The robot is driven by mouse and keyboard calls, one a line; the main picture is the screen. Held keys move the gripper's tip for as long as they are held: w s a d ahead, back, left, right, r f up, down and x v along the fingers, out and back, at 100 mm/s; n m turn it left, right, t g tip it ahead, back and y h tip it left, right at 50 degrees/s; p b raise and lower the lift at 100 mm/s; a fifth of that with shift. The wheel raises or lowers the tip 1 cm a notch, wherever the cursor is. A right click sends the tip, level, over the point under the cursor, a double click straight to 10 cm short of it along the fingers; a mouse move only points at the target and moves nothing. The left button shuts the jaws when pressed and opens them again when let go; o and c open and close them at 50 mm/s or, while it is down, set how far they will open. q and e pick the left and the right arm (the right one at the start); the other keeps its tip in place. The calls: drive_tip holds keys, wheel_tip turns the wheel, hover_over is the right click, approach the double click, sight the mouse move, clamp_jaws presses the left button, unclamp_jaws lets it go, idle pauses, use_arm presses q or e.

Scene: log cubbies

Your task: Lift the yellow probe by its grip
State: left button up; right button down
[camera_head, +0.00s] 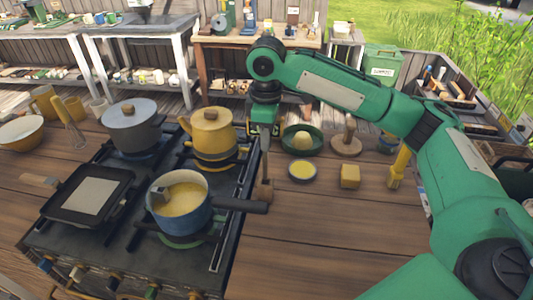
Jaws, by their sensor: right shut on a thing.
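A yellow upright tool (398,166), which looks like the yellow probe, stands on the wooden table at the right, beside the yellow block. My right gripper (265,127) hangs down near the middle, well to the left of that tool and apart from it. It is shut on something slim. A narrow grey tool with a brown lower end (265,190) stands right below the fingers, and the contact is too small to make out. My left gripper is not in view.
A stove at the left holds a grey pot (131,128), a yellow kettle (212,132), a blue pan of yellow food (183,208) and a square griddle (88,194). A yellow block (350,176), a round dish (302,171) and a green bowl (302,138) are nearby.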

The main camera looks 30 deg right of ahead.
wheel_tip(320, 180, up, 12)
drive_tip(key=shift+r, duration=0.2)
idle(0.4)
drive_tip(key=c, duration=1.8)
unclamp_jaws()
clamp_jaws()
